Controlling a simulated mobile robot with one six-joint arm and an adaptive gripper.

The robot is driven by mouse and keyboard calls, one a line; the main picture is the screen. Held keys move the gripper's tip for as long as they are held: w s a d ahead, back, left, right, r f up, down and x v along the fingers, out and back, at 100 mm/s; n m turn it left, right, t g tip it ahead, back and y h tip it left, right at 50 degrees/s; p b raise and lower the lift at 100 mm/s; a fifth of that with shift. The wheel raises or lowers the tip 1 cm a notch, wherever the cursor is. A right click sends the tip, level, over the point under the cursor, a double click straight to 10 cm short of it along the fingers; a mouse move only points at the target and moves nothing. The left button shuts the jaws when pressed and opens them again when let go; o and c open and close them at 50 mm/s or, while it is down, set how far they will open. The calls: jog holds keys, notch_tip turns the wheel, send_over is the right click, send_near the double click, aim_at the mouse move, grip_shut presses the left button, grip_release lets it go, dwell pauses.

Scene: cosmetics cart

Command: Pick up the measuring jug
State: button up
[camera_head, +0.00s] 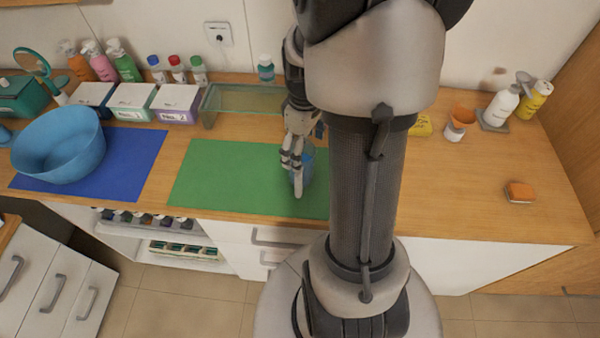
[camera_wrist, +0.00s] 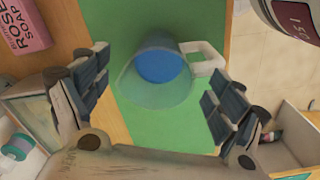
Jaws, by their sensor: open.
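The measuring jug (camera_wrist: 155,78) stands on the green mat (camera_head: 222,172). In the wrist view it is a clear, bluish round vessel with a blue bottom and a white handle (camera_wrist: 203,62) pointing right. In the head view only part of the jug (camera_head: 307,170) shows behind my gripper (camera_head: 296,178). My gripper is open, and in the wrist view its two fingers (camera_wrist: 155,103) stand apart, one left and one right of the jug. Nothing is held. I cannot tell whether a finger touches the jug.
A blue bowl (camera_head: 60,145) sits on a blue mat (camera_head: 140,160) at the left. A glass tray (camera_head: 240,98) and labelled boxes (camera_head: 130,100) stand behind the green mat. A pink soap box (camera_wrist: 22,27) lies near the jug.

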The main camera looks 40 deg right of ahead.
jog(key=shift+c, duration=0.3)
jog(key=c, duration=1.7)
jog(key=shift+c, duration=0.7)
jog(key=shift+r, duration=0.2)
